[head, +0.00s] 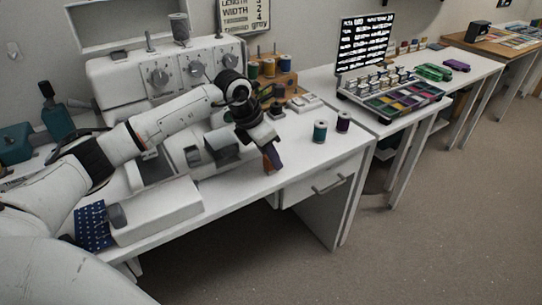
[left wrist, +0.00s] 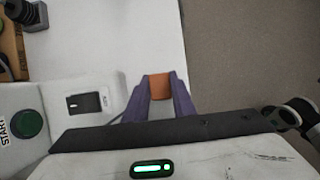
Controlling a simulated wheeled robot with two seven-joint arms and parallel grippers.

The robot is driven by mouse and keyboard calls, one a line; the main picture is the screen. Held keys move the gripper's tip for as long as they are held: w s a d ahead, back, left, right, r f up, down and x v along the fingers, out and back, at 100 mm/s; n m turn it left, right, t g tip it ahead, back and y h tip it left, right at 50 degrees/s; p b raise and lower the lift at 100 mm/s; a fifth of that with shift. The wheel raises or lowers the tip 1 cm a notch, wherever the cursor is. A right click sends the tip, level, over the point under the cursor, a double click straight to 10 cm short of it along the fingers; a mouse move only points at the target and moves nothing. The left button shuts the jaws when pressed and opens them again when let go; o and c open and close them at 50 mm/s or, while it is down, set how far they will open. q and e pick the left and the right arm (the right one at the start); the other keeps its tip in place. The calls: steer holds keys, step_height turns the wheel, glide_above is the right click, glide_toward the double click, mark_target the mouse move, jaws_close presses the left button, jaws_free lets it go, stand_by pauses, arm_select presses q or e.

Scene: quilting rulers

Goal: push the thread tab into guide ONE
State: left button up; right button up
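My left gripper (head: 271,160) is above the front edge of the white table in the head view. In the left wrist view its two purple fingers (left wrist: 160,95) are closed on a small orange block (left wrist: 159,86), which I take to be the thread tab. The white sewing machine (head: 125,85), with several dials, stands behind my left arm. In the left wrist view a white plate (left wrist: 105,88) with a dark rectangular recess and a tiny label lies left of the fingers, apart from the orange block. I cannot read which guide it is.
A teal spool (head: 320,132) and a purple spool (head: 343,122) stand right of the gripper. A green START button (left wrist: 27,124) shows in the left wrist view. A wooden spool rack (head: 278,80) is behind. A dark lit board (head: 365,42) stands farther right. The table's front right is clear.

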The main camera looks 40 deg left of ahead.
arm_select(q)
steer(key=shift+o, duration=1.4)
jaws_close()
steer(key=shift+r+p, duration=1)
steer(key=shift+r, duration=0.4)
steer(key=shift+r+p, duration=1.5)
steer(key=shift+r, duration=0.5)
steer(key=shift+d, duration=0.1)
